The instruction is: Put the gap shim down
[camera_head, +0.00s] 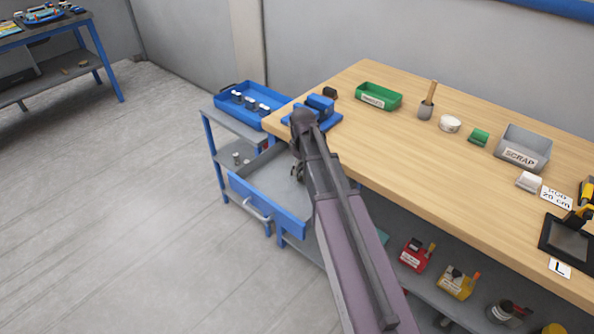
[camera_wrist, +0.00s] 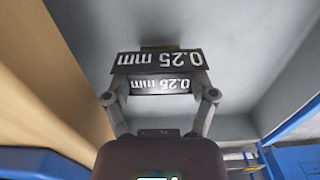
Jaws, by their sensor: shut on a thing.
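The gap shim (camera_wrist: 160,62) is a dark piece with "0.25 mm" in white, upside down in the wrist view. A second "0.25 mm" marking shows just below it; I cannot tell if both are on one piece. My gripper (camera_wrist: 160,84) is shut on the shim. In the head view my gripper (camera_head: 298,172) is low over the open drawer beside the bench's left end. My arm hides part of the drawer and the shim cannot be made out there. I cannot tell whether the shim touches the drawer floor.
The pulled-out drawer (camera_head: 265,205) has a blue front and grey inside. The wooden bench top (camera_head: 400,140) overhangs close to my gripper. A blue fixture (camera_head: 318,108) sits on the bench corner. A blue tray (camera_head: 228,98) with metal parts stands on a side shelf left of it.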

